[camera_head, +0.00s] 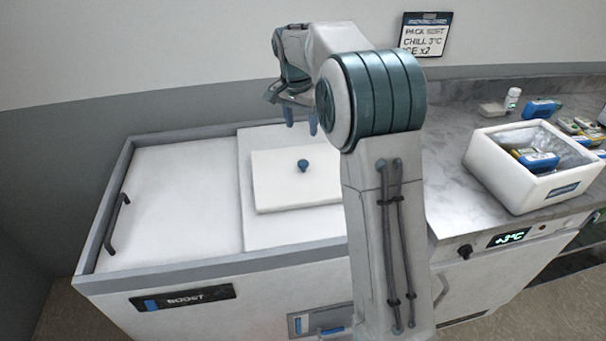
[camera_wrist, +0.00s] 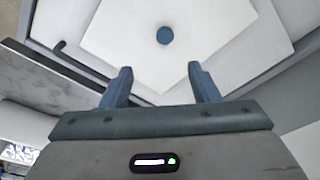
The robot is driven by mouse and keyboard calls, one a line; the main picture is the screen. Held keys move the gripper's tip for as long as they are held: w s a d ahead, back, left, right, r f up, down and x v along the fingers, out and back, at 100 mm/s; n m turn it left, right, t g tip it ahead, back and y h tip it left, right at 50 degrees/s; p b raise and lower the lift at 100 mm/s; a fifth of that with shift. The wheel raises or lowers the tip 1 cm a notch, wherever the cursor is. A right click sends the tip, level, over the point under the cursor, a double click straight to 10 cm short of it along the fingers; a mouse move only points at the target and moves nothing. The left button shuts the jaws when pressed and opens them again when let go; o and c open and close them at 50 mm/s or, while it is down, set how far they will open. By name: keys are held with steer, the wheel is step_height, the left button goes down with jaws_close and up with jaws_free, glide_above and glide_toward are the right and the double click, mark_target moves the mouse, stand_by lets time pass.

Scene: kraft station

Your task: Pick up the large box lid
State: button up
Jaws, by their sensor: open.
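The large box lid looks to be the white square slab (camera_head: 278,193) with a small blue knob (camera_head: 303,165) at its middle. It lies flat on the white top of the chest labelled BOOST. In the wrist view the lid (camera_wrist: 200,38) and its round blue knob (camera_wrist: 164,35) show beyond the fingertips. My gripper (camera_head: 301,122) hangs above the back of the chest, apart from the lid. Its two blue fingers (camera_wrist: 162,82) are spread with nothing between them. My arm hides part of the chest's right side and may cover the lid's right edge.
The chest (camera_head: 215,262) has a raised grey rim and a dark handle (camera_head: 113,217) at left. On the marble counter (camera_head: 447,185) at right stands an open white box (camera_head: 491,166) holding blue packs. A small bottle (camera_head: 513,98) and more packs (camera_head: 542,108) are behind it.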

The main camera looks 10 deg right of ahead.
glide_above(303, 162)
steer(key=f, duration=0.6)
steer(key=s+f, duration=0.1)
steer(key=f, duration=0.1)
steer(key=shift+a+f+p, duration=0.1)
steer(key=shift+f+p, duration=0.3)
steer(key=shift+w+f+p, duration=0.25)
steer(key=shift+f+p, duration=0.15)
steer(key=shift+f, duration=0.9)
steer(key=shift+w+f+p, duration=0.2)
steer(key=shift+f+p, duration=0.15)
steer(key=shift+f, duration=0.95)
jaws_close()
